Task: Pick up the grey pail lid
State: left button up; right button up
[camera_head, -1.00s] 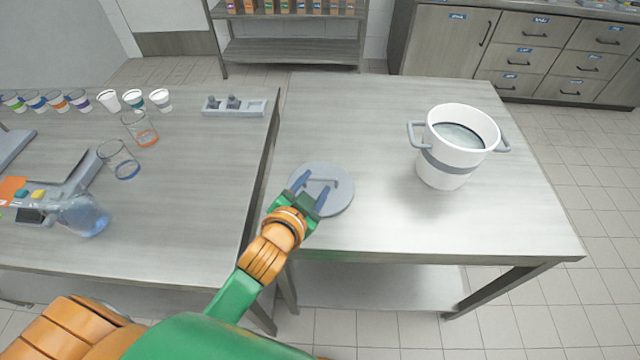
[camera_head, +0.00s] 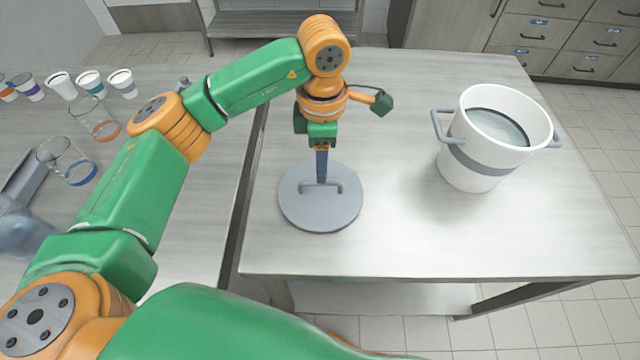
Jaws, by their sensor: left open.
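The grey pail lid (camera_head: 320,213) lies flat on the right-hand table, with a small bar handle (camera_head: 339,188) on its top. My left gripper (camera_head: 322,181) points straight down over the lid, with its fingertips at the handle. Its jaws are open. From this angle one finger largely hides the other, and I cannot tell whether the handle is between them or whether they touch it. My right gripper is not in view.
A white pail (camera_head: 478,165) with a grey band and two side handles stands open to the right of the lid. On the left table (camera_head: 205,235) are several cups and clear beakers (camera_head: 95,122). A gap separates the tables. The right table's front is clear.

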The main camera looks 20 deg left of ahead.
aim_at(321, 188)
pick_arm(q)
jog(key=f, duration=0.2)
jog(key=f+p, duration=0.2)
jog(key=f, duration=0.1)
jog(key=shift+s+f, duration=0.35)
jog(key=shift+f, duration=0.35)
grip_shut()
